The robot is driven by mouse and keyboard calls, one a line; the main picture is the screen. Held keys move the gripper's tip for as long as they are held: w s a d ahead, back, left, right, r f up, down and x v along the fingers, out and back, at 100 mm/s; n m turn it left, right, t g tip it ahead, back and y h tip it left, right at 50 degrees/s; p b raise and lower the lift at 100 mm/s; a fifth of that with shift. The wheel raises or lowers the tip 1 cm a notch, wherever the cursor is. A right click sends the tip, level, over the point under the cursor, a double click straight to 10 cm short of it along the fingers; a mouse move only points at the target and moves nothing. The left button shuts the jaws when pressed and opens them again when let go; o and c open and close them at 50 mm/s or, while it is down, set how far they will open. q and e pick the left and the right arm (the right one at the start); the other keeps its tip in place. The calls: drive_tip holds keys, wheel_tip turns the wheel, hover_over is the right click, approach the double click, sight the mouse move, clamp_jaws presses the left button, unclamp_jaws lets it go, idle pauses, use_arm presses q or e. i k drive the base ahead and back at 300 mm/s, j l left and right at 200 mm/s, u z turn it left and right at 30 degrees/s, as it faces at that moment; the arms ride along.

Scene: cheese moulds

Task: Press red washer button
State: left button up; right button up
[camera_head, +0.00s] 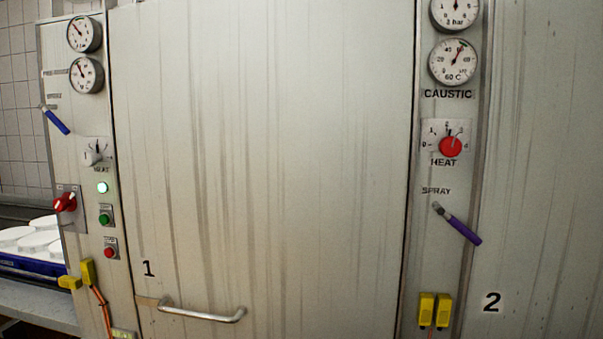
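The red button (110,252) is small and round, on a small grey plate low on the left control panel of the washer. A green button (104,219) sits just above it, and a lit white-green lamp (103,188) is above that. A larger red rotary switch (65,203) is to the left of these. Neither of my grippers is in view. Nothing covers the red button.
A large steel door (265,150) marked 1 has a bar handle (202,312) sticking out low down. A blue lever (56,121) juts from the left panel. White moulds (30,239) sit in a blue crate (32,266) at far left.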

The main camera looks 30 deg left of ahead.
sight(108, 253)
drive_tip(key=u, duration=1.95)
